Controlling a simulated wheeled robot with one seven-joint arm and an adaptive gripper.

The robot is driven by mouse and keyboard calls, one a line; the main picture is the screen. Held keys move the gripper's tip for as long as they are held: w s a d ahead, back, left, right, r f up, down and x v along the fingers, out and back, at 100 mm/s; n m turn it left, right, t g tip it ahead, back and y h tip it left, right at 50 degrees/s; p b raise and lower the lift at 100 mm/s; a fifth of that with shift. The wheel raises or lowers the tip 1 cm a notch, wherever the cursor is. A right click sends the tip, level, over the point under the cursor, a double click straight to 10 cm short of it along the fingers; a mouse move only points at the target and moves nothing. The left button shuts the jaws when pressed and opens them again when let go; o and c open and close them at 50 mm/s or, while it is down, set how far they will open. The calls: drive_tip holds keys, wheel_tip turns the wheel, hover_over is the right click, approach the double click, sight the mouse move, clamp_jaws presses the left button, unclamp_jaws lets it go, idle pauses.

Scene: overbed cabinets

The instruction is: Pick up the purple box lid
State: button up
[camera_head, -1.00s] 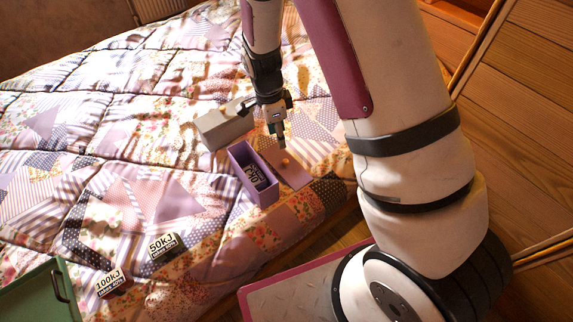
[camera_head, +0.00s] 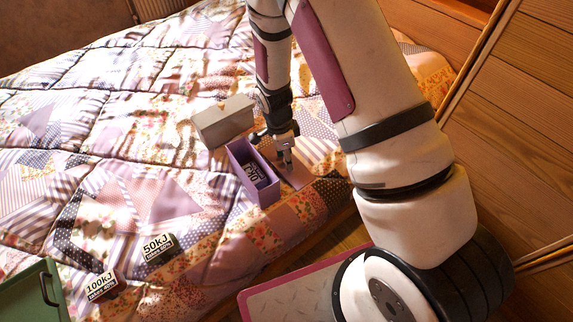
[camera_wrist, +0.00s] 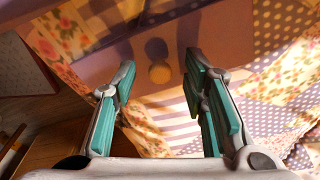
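The purple box lid (camera_head: 299,179) lies flat on the quilt, just right of the open purple box (camera_head: 266,194). In the wrist view the lid (camera_wrist: 226,38) is a mauve-brown panel with a small round knob (camera_wrist: 159,74). My gripper (camera_head: 287,162) is over the lid and hides part of it in the head view. In the wrist view my gripper (camera_wrist: 158,80) is open, its teal-padded fingers apart with the knob between their tips in the picture. Nothing is held. I cannot tell the exact height of the fingertips above the lid.
A dark labelled block (camera_head: 255,173) sits inside the purple box. A grey-beige box (camera_head: 224,124) stands behind it. Blocks marked 50kJ (camera_head: 159,248) and 100kJ (camera_head: 104,287) lie at the front left, near a green box (camera_head: 30,292). The bed's edge is close to the lid.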

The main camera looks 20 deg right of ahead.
clamp_jaws()
